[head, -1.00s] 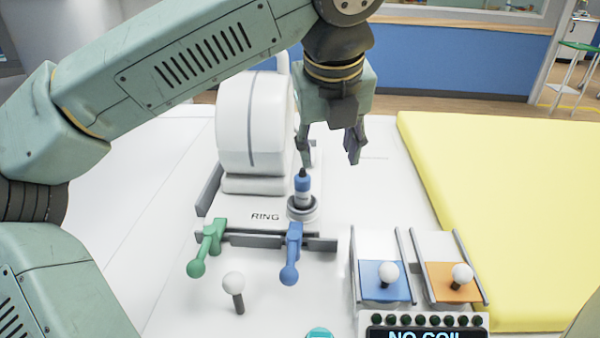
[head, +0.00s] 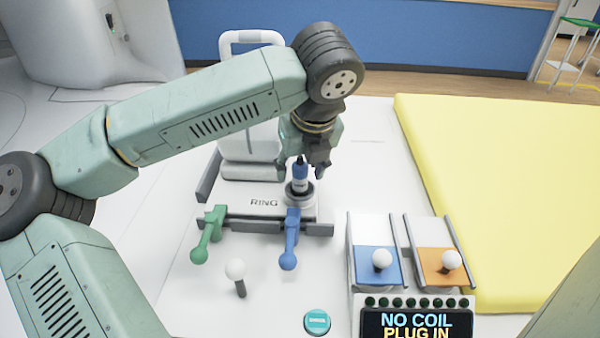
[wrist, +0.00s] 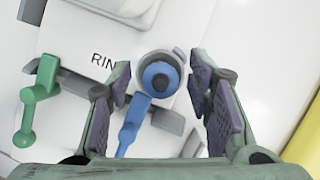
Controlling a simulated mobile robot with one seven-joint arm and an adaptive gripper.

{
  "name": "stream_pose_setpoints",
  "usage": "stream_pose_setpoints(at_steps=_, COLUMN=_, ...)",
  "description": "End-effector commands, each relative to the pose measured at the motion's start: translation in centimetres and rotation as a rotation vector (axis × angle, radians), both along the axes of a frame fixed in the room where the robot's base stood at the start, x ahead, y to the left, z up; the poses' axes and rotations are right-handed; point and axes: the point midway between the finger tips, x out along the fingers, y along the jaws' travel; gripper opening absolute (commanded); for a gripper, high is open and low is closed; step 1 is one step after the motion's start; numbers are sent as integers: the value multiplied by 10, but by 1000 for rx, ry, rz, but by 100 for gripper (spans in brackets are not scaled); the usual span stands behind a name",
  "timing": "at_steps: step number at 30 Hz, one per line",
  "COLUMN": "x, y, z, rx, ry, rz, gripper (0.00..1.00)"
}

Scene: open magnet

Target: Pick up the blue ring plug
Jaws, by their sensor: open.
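The blue ring plug (head: 300,176) stands upright in a round grey socket (head: 299,199) beside the word RING. It has a dark tip and a pale band. My gripper (head: 303,166) is open above and around the plug's upper part, pointing down. In the wrist view the plug (wrist: 160,76) is seen from above, between and a little beyond the two open fingers (wrist: 164,92). The fingers appear apart from it on both sides, and nothing is held.
A blue lever (head: 291,240) stands just in front of the socket, with a green lever (head: 208,236) to its left. A white-knobbed stick (head: 236,272), blue and orange sliders and a display reading "NO COIL PLUG IN" (head: 416,325) are nearer. A yellow pad (head: 500,200) lies right.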

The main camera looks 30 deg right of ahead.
Motion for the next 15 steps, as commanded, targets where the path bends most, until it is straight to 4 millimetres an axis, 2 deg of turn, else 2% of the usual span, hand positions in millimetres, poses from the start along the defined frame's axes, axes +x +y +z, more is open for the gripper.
stream_pose_setpoints(at_steps=8, x=2, y=-1, z=-5, rx=0, ry=0, rz=0, gripper=46)
stream_pose_setpoints(at_steps=15, x=2, y=-1, z=-5, rx=0, ry=0, rz=0, gripper=32)
